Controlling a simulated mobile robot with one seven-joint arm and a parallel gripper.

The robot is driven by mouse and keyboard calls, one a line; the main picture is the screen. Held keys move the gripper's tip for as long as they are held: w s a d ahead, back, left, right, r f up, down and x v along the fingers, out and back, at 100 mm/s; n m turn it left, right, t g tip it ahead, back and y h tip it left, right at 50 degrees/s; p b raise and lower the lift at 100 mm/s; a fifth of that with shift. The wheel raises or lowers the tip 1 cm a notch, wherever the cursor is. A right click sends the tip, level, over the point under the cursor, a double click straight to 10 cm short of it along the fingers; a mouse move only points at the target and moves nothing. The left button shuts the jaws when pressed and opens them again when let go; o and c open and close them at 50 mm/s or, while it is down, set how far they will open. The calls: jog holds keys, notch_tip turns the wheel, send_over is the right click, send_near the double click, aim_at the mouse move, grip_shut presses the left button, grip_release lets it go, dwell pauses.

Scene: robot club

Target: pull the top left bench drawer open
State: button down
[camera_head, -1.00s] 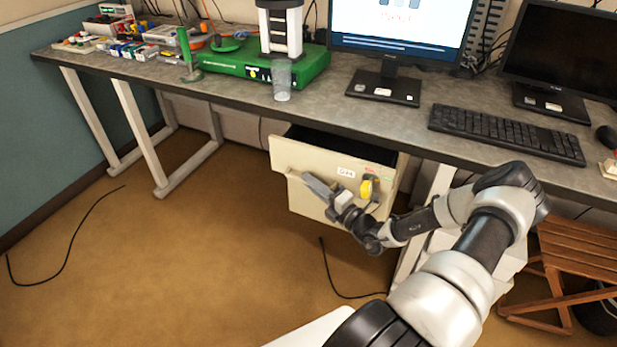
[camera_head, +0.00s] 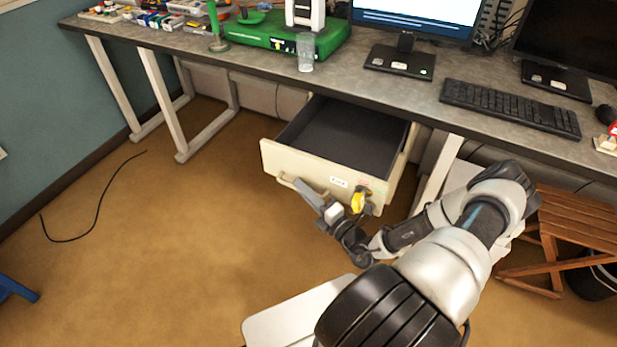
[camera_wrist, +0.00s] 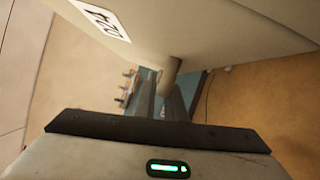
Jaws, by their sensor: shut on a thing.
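The cream bench drawer (camera_head: 312,168) stands well out from under the grey workbench, and its dark inside shows empty in the head view. My gripper (camera_head: 303,190) is at the front of the drawer and shut on that handle. In the wrist view the drawer front (camera_wrist: 215,28) fills the top, and the handle post (camera_wrist: 170,75) meets my gripper's fingers (camera_wrist: 172,100). The fingertips are partly hidden there.
The workbench (camera_head: 400,92) holds a green-based machine (camera_head: 275,35), a clear cup (camera_head: 305,52), a keyboard (camera_head: 510,108) and monitors. A yellow object (camera_head: 357,202) hangs at the drawer front. A wooden stool (camera_head: 565,235) stands at right. Floor in front and left is mostly clear, with a black cable (camera_head: 98,205).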

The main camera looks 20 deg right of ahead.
jog(key=shift+s+a, duration=0.5)
jog(key=shift+a, duration=0.1)
jog(key=c, duration=1.8)
grip_release()
jog(key=v, duration=1.7)
jog(key=shift+s+f, duration=0.1)
jog(key=shift+s, duration=0.1)
